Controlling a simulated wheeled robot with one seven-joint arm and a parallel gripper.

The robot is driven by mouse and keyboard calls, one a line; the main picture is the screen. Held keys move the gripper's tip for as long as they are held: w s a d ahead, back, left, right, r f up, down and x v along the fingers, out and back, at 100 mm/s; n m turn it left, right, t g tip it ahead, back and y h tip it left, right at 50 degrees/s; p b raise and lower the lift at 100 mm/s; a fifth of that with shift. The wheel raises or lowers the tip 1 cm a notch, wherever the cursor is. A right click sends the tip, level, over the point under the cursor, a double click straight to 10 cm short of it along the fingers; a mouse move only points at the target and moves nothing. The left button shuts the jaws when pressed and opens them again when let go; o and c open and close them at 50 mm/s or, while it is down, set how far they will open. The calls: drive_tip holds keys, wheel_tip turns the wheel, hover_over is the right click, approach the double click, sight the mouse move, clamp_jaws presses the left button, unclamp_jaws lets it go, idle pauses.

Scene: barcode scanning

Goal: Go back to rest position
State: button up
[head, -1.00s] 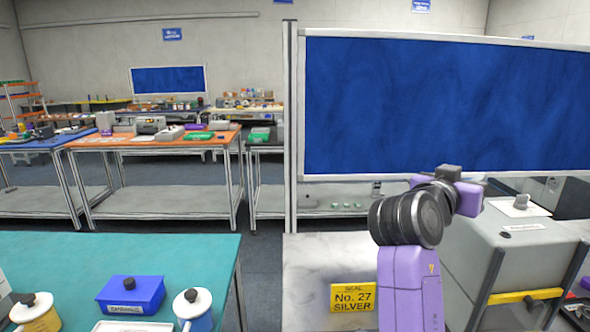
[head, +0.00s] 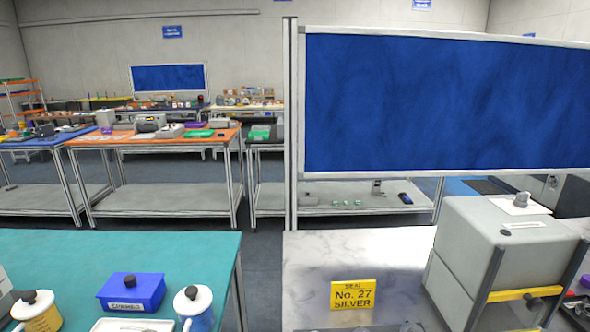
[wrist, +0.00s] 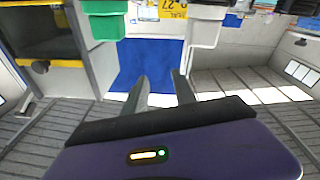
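My arm and gripper are out of the head view. In the wrist view my gripper (wrist: 160,77) shows two grey fingers standing apart with nothing between them. The blue surface behind the gap is some distance away. The wrist picture appears turned upside down. The gripper touches no object that I can see.
A grey boxy machine (head: 495,245) stands right on the pale worktop (head: 385,255), beside a yellow "No. 27 SILVER" sign (head: 353,295). A teal table (head: 70,262) holds a blue box (head: 131,292) and lidded pots. A green bin (wrist: 103,22) and a white bin (wrist: 205,27) show in the wrist view.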

drive_tip(key=s+f+m+g, duration=0.1)
drive_tip(key=s+f+g, duration=0.1)
drive_tip(key=s, duration=1.2)
drive_tip(key=s+f+m+g, duration=0.2)
drive_tip(key=s+f, duration=0.3)
drive_tip(key=s, duration=1)
drive_tip(key=shift+d+g, duration=0.35)
drive_tip(key=shift+g, duration=0.15)
drive_tip(key=shift+s+f, duration=0.1)
